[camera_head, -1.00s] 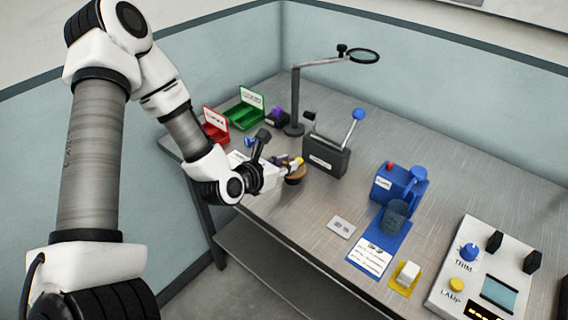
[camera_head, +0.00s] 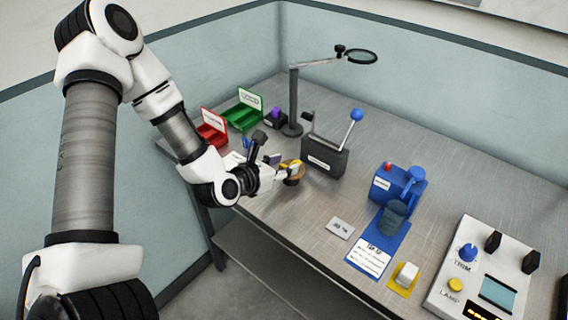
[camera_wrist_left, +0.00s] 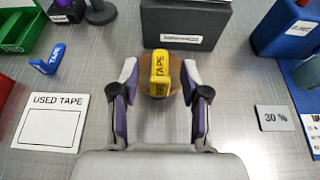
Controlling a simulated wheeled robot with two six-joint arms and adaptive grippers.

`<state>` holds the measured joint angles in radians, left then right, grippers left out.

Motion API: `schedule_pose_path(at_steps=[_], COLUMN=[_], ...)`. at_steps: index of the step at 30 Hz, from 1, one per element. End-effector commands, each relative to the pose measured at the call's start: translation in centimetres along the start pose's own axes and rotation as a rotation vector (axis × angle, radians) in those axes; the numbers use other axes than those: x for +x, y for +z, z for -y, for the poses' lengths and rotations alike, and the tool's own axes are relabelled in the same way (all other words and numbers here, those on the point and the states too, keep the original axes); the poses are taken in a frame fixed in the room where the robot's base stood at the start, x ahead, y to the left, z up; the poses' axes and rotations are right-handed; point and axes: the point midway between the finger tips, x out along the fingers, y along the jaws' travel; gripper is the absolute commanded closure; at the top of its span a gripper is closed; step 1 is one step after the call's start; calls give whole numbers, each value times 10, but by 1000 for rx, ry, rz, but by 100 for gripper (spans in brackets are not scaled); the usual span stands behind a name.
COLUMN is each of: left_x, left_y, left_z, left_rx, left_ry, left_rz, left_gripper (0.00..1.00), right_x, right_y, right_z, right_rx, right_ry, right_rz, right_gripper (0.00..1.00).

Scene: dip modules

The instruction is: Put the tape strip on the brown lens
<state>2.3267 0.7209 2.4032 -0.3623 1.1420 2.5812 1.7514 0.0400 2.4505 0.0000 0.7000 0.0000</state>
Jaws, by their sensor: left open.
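A yellow strip marked TAPE (camera_wrist_left: 160,72) lies on top of a brown round piece, the brown lens (camera_wrist_left: 174,86), in the left wrist view. In the head view the yellow strip (camera_head: 292,164) and the brown lens (camera_head: 296,180) sit at the tip of my left gripper (camera_head: 282,171). My left gripper (camera_wrist_left: 160,88) is open, its two fingers standing apart on either side of the strip and lens, with gaps visible. Much of the lens top is hidden by the strip. My right gripper is not in view.
A dark grey box (camera_head: 325,157) with a blue-knobbed lever stands just behind the lens. A 20 % plate (camera_wrist_left: 274,118) lies right.

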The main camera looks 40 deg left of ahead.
Motion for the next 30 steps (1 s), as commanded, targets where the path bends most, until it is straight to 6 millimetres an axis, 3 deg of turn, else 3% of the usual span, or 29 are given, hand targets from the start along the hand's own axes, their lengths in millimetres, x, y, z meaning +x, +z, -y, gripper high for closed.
schedule_pose_path(at_steps=[3,6,15,23,26,29,30], left_x=[-24,-49,-94,-112,-107,-105,-107], left_y=[0,10,8,-3,-20,-55,-73], left_z=[0,0,0,3,17,43,54], left_rx=[-14,-9,-4,34,241,665,877], left_ry=[-1,-3,-2,-11,-68,-214,-304], left_rz=[3,-6,-7,-16,-94,-231,-285], left_gripper=[54,54,54,54,54,54,54], right_x=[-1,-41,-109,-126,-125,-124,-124], right_y=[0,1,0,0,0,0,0], right_z=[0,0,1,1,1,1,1], right_rx=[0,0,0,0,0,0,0], right_ry=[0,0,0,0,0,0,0], right_rz=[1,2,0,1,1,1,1], right_gripper=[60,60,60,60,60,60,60])
